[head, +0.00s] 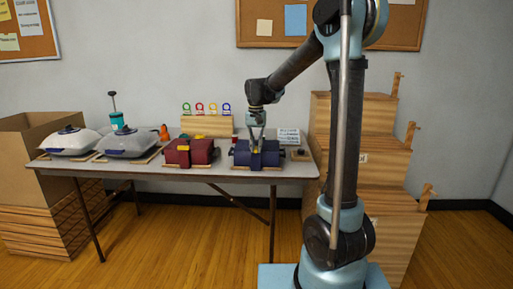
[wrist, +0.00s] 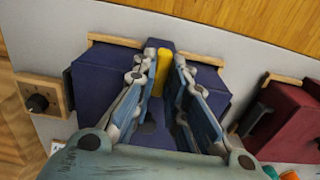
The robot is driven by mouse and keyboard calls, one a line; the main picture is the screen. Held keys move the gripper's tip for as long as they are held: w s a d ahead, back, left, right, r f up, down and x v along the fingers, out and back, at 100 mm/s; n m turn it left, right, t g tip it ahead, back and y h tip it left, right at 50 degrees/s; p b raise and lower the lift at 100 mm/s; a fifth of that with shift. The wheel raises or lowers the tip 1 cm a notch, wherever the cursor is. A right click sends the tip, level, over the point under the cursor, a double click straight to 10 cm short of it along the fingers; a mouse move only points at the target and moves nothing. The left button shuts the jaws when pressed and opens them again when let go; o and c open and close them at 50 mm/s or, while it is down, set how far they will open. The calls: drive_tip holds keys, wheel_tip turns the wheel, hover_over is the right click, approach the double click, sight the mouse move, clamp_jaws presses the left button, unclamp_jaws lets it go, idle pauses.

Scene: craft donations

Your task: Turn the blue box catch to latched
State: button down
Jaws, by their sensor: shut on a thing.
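The blue box (head: 243,157) stands on the table near its right end, and it fills the middle of the wrist view (wrist: 95,87). Its yellow catch (wrist: 161,70) is a narrow bar on the box, lying roughly lengthwise in the wrist view. My gripper (head: 257,149) reaches down from above onto the box. In the wrist view its two fingers (wrist: 165,66) stand on either side of the catch, shut on it. The fingers partly hide the catch and the box around it. The latch marks cannot be read.
A red box (head: 178,155) stands left of the blue box. A small wooden block with a black knob (wrist: 38,101) is on the other side. Stepped wooden crates (head: 335,135) stand at right.

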sight(256, 147)
drive_tip(key=c, duration=1.6)
unclamp_jaws()
wheel_tip(256, 147, up, 12)
drive_tip(key=s+d+f+t, duration=0.1)
drive_tip(key=s+d+f, duration=0.3)
drive_tip(key=s+d, duration=0.45)
drive_tip(key=s+d+f, duration=0.3)
drive_tip(key=s+d, duration=0.4)
drive_tip(key=s, duration=0.2)
drive_tip(key=s+d+f, duration=0.3)
drive_tip(key=s+f, duration=0.4)
drive_tip(key=s+d+f+t, duration=0.1)
drive_tip(key=s+d+f, duration=0.2)
drive_tip(key=s+f, duration=0.5)
drive_tip(key=shift+s+n, duration=0.15)
drive_tip(key=shift+n, duration=0.25)
